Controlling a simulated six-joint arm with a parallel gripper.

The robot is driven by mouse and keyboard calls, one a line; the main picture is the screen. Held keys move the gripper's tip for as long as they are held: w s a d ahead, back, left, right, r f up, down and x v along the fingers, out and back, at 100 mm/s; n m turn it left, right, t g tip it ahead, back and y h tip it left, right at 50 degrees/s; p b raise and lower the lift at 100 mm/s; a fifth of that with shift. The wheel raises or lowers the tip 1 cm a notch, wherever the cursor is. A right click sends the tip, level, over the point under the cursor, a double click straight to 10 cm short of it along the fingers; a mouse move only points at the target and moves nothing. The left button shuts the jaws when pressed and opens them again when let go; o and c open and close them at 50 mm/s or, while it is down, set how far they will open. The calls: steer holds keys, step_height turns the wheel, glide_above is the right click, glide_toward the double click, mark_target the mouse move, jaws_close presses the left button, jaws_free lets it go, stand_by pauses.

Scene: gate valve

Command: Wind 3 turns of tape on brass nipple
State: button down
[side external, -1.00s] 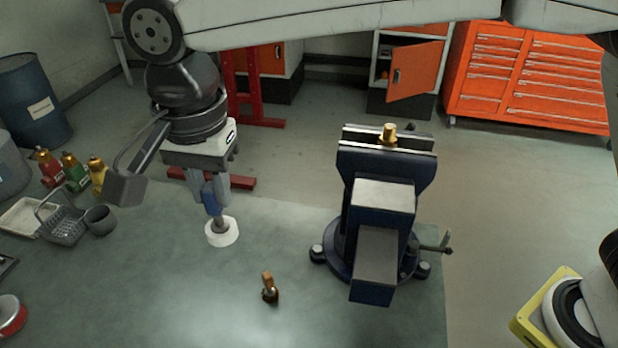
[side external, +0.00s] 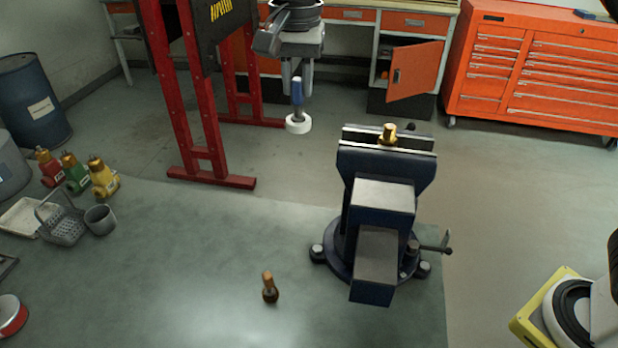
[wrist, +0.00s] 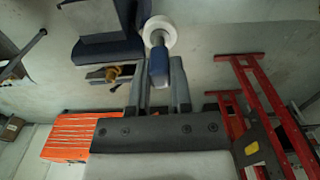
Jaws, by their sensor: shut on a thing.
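The brass nipple (side external: 388,133) stands upright, clamped in the jaws of the blue bench vise (side external: 382,195). It also shows in the wrist view (wrist: 113,73), left of my gripper. My gripper (side external: 297,90) is shut on the blue handle (side external: 297,92) of the tape tool. The white tape roll (side external: 298,124) hangs at the handle's lower end, apart from the nipple, to its left in the side view. In the wrist view the white roll (wrist: 160,33) sits beyond the fingertips, its hole partly covered by the shaft.
A small wooden-handled brush (side external: 269,287) stands on the bench left of the vise. Red, green and yellow valves (side external: 75,172), a wire basket (side external: 62,222) and a grey cup (side external: 100,219) are at the left. The bench between them and the vise is mostly clear.

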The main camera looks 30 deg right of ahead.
steer(key=w+d, duration=0.1)
steer(key=d, duration=2.6)
step_height(320, 180, down, 5)
steer(key=shift+f, duration=0.1)
steer(key=shift+f, duration=0.15)
steer(key=shift+f, duration=2.25)
steer(key=shift+a, duration=0.5)
